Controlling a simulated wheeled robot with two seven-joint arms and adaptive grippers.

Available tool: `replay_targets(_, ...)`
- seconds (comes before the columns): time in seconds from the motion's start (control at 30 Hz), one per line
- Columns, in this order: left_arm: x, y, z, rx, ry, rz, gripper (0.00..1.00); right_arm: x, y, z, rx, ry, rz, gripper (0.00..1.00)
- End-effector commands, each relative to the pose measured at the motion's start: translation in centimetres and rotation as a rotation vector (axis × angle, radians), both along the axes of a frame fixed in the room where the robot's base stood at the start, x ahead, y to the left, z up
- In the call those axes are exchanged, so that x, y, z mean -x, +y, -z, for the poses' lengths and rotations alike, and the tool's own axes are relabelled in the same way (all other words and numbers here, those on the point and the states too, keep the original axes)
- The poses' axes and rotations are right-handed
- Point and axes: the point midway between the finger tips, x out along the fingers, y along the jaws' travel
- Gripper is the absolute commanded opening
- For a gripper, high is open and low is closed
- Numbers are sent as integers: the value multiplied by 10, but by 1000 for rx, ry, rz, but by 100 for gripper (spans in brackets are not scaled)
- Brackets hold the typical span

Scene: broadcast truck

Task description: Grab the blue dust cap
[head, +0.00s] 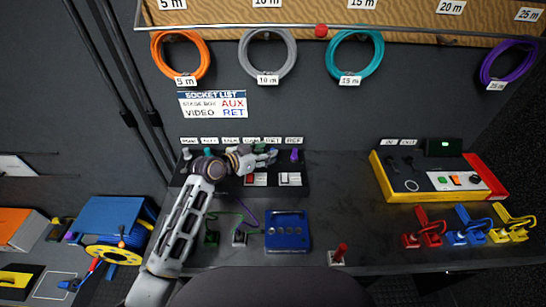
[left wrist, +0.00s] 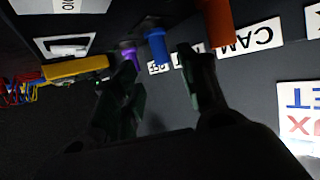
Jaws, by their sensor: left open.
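The blue dust cap (left wrist: 155,44) shows in the left wrist view as a short blue cylinder on the dark panel, between a purple cap (left wrist: 128,54) and an orange cap (left wrist: 217,22). My left gripper (left wrist: 158,66) is open, one finger on each side of the blue cap's line; I cannot tell whether the fingertips reach around it. In the head view my left gripper (head: 270,157) is at the right part of the socket row, left of the purple cap (head: 294,155), and I cannot make out the blue cap there. My right gripper is not in view.
A socket panel (head: 237,188) with buttons stands under the gripper. On the bench are a blue box (head: 288,232), a red lever (head: 339,254), a yellow-edged console (head: 436,178) and red, blue and yellow connectors (head: 468,229). Coiled cables hang above.

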Motion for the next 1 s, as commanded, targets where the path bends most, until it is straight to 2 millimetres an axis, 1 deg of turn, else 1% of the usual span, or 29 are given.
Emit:
replay_targets(0.1, 0, 0, 0, 0, 0, 0, 43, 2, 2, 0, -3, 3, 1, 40)
replay_targets(0.27, 0, 0, 0, 0, 0, 0, 43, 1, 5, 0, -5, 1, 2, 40)
replay_targets(0.47, -5, -3, 3, 1, 1, 0, 43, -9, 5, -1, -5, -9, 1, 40)
replay_targets(0.67, -16, -12, 9, 1, 1, -1, 43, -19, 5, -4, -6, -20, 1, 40)
replay_targets(0.83, -26, -20, 15, 2, 1, -1, 43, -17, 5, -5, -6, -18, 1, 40)
replay_targets(1.0, -34, -28, 20, 1, 0, 0, 43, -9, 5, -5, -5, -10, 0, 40)
